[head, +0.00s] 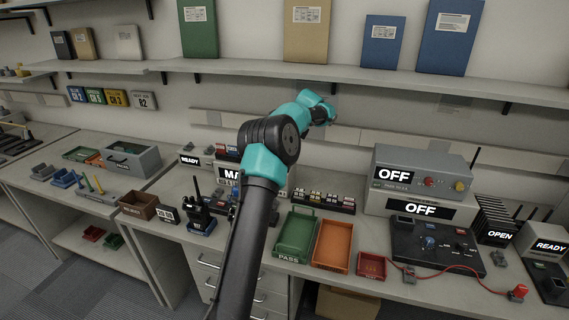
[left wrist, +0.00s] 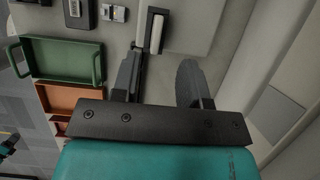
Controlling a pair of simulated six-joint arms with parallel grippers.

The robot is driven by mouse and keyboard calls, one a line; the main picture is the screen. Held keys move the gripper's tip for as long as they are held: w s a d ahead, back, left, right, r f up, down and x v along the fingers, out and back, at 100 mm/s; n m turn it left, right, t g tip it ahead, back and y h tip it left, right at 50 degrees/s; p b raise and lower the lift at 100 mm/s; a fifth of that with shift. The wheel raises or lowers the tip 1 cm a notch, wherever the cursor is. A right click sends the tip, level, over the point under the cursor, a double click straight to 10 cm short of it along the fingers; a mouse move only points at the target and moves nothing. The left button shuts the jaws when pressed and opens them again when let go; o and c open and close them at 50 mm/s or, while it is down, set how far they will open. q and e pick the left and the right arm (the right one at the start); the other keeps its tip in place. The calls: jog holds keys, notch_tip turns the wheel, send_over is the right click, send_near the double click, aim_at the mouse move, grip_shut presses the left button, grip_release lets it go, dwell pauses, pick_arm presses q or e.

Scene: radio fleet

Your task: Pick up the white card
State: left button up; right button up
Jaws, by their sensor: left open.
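My left gripper (left wrist: 160,64) is open and empty, its two dark fingers apart above the back of the bench. In the head view its arm reaches up over the bench; the teal wrist (head: 316,104) is near the wall and its fingers are hardly visible. A white slab in a dark holder (left wrist: 155,32) lies beyond the left finger in the left wrist view; I cannot tell whether it is a card. A dark rack (head: 323,201) holds several small coloured and pale pieces. My right gripper is not in view.
A green tray (head: 296,236), an orange tray (head: 333,246) and a red tray (head: 371,267) stand at the bench front. Grey OFF equipment (head: 420,176) stands to the right. A wall shelf (head: 360,83) with upright binders runs above the bench.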

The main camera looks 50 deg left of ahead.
pick_arm(q)
jog(key=shift+x, duration=1)
jog(key=shift+f, duration=0.2)
jog(key=shift+s+x, duration=0.15)
jog(key=shift+x, duration=1.05)
jog(key=shift+s+x, duration=0.1)
jog(key=shift+x, duration=1.15)
jog(key=shift+c, duration=0.4)
grip_shut()
